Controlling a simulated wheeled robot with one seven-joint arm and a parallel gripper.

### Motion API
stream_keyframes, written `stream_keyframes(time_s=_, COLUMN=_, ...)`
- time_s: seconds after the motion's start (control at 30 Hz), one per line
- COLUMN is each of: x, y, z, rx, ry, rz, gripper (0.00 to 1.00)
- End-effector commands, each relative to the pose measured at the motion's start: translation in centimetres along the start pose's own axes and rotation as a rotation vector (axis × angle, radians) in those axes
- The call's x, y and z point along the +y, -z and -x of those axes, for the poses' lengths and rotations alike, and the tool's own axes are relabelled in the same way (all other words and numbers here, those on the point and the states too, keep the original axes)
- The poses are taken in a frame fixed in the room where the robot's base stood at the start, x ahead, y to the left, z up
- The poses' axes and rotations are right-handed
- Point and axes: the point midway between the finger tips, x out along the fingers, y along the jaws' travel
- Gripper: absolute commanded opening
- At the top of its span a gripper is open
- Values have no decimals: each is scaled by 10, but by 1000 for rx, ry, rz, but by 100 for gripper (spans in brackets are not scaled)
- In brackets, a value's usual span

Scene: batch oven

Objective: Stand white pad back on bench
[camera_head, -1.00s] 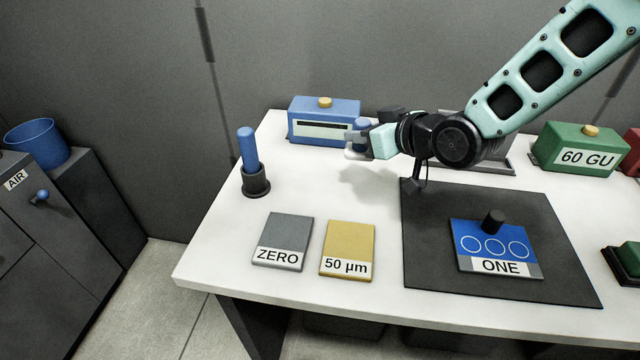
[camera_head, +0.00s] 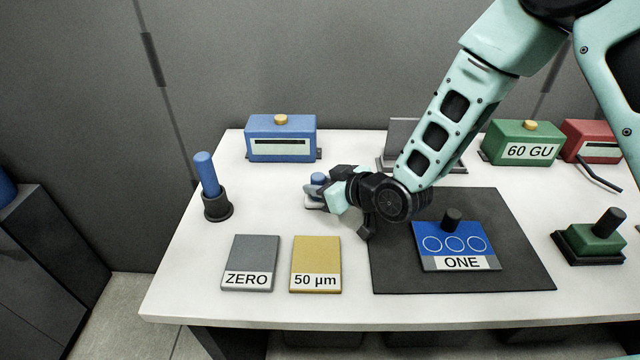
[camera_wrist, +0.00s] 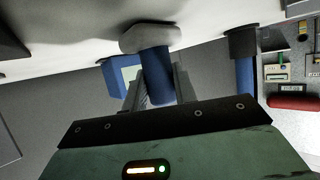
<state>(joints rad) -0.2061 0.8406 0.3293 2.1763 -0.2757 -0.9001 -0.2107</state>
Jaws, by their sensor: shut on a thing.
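The white pad (camera_head: 314,204) has a blue handle (camera_head: 318,179) on top. My gripper (camera_head: 330,194) is shut on that handle, and the pad hangs low over the bench (camera_head: 190,270), roughly level. In the wrist view the pad (camera_wrist: 150,37) and its blue handle (camera_wrist: 156,80) sit between the fingers (camera_wrist: 165,88), with the bench surface close by. I cannot tell whether the pad touches the bench. My gripper hides part of it.
A blue-handled tool in a black holder (camera_head: 217,207) stands to the left. ZERO (camera_head: 250,258) and 50 µm (camera_head: 316,258) plates lie in front. A blue box (camera_head: 281,145) is behind; a dark mat (camera_head: 400,275) with the ONE block (camera_head: 440,240) is right.

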Motion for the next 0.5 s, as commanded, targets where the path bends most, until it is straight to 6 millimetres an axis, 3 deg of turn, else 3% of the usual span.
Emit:
stream_keyframes(time_s=0.13, x=0, y=-4, z=-2, rx=0, ry=0, rz=0, gripper=0)
stream_keyframes(time_s=0.17, x=0, y=-3, z=-2, rx=0, ry=0, rz=0, gripper=33)
stream_keyframes(time_s=0.23, x=0, y=-3, z=-1, rx=0, ry=0, rz=0, gripper=49)
stream_keyframes(time_s=0.5, x=0, y=-2, z=-1, rx=0, ry=0, rz=0, gripper=49)
